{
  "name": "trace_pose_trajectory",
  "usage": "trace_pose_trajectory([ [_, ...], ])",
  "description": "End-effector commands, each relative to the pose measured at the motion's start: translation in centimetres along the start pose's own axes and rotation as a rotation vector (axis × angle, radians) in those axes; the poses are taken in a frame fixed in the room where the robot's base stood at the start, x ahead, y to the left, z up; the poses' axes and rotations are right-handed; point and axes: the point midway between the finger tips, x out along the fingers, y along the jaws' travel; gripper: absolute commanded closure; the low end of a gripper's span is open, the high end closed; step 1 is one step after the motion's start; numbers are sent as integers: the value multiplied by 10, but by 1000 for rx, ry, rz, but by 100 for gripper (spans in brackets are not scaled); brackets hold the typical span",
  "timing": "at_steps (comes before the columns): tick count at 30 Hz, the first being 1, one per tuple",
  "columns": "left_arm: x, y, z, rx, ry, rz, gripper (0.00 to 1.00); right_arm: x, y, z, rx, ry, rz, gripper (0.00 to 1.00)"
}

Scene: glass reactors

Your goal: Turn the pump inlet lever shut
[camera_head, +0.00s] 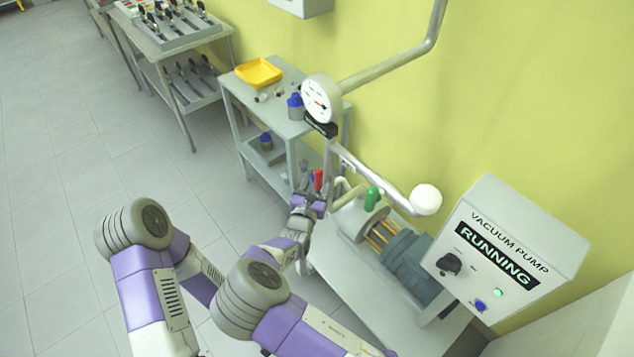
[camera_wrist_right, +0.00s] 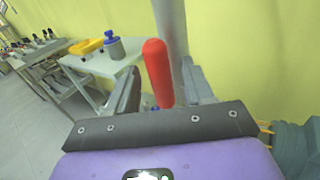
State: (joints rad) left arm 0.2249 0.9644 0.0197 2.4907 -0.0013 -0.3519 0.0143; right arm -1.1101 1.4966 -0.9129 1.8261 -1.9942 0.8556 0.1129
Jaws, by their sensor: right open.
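A red lever (camera_head: 319,178) stands at the pipe beside the vacuum pump (camera_head: 405,262). In the right wrist view the red lever (camera_wrist_right: 157,72) points upward. My right gripper (camera_head: 308,186) is at the lever. In its wrist view the gripper's two fingers (camera_wrist_right: 160,88) are apart, with the red handle between them and gaps on both sides. The lower end of the lever is hidden behind the gripper body. A green handle (camera_head: 372,198) stands on the pump. My left gripper does not show.
A control box (camera_head: 505,240) reading "VACUUM PUMP RUNNING" stands at right. A gauge (camera_head: 321,99) and pipe (camera_head: 375,179) rise close behind the gripper. A grey cart (camera_head: 270,122) with a yellow tray (camera_head: 258,72) stands behind. Floor at left is clear.

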Motion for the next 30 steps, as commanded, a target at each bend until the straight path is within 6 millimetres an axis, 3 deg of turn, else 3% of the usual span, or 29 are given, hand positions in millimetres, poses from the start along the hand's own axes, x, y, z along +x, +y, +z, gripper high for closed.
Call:
trace_pose_trajectory([
  [3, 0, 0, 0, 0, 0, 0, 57, 0, 0, 0, 0, 0, 0, 51],
  [13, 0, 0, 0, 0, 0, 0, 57, 0, 0, 0, 0, 0, -1, 100],
  [30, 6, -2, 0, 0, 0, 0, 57, -4, -7, -3, 63, -43, -1, 100],
])
